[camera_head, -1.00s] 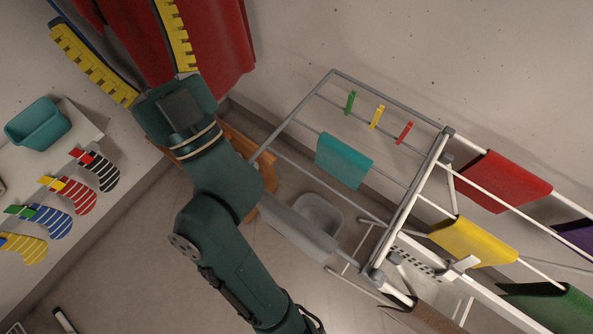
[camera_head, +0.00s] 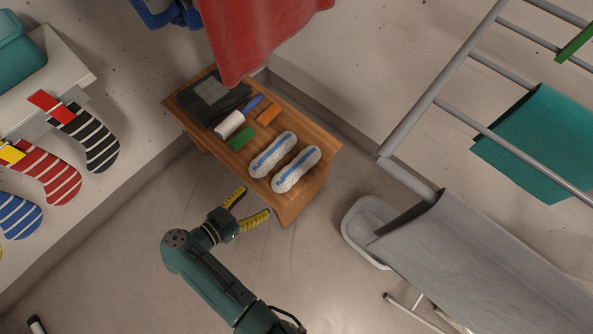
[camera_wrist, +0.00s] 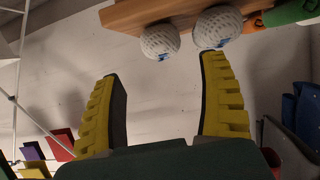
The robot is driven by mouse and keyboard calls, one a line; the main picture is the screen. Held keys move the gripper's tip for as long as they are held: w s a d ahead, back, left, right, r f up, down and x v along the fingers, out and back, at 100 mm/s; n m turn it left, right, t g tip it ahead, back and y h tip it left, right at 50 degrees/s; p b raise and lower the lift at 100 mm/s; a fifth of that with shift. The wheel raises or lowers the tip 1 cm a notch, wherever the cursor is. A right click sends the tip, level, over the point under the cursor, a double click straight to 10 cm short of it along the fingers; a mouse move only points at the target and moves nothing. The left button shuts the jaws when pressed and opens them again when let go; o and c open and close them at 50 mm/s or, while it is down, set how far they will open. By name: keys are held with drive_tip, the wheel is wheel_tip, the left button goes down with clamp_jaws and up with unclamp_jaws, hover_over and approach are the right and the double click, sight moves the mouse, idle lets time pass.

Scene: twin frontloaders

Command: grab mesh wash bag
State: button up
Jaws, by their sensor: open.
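Two white, rounded, mesh-textured rolls with blue stripes look like mesh wash bags. The left bag (camera_head: 273,154) and right bag (camera_head: 297,169) lie side by side at the near right end of a small wooden bench (camera_head: 325,150). In the wrist view, their rounded ends show at the top, one bag (camera_wrist: 160,42) left of the other bag (camera_wrist: 218,27). My gripper (camera_head: 256,200) is open and empty in front of the bench, apart from both bags. Its yellow ribbed fingers (camera_wrist: 163,68) point toward the bench edge in the wrist view.
The bench also holds a black folded item (camera_head: 190,97), a lint roller (camera_head: 232,122), a green block (camera_head: 241,139) and an orange block (camera_head: 268,114). A red cloth (camera_head: 255,35) hangs above its back. A grey basin (camera_head: 362,225) and drying rack (camera_head: 430,105) stand right.

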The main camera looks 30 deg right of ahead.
sight(274, 189)
drive_tip(key=b+x, duration=0.3)
drive_tip(key=x, duration=0.5)
drive_tip(key=shift+f, duration=0.1)
drive_tip(key=b+x, duration=0.1)
drive_tip(key=x, duration=0.1)
drive_tip(key=b+x, duration=0.1)
drive_tip(key=x, duration=0.1)
drive_tip(key=b+x, duration=0.2)
drive_tip(key=shift+d+r, duration=0.1)
drive_tip(key=shift+r, duration=0.3)
drive_tip(key=shift+d+r, duration=0.1)
drive_tip(key=shift+d, duration=0.05)
drive_tip(key=shift+r, duration=0.15)
drive_tip(key=c, duration=1)
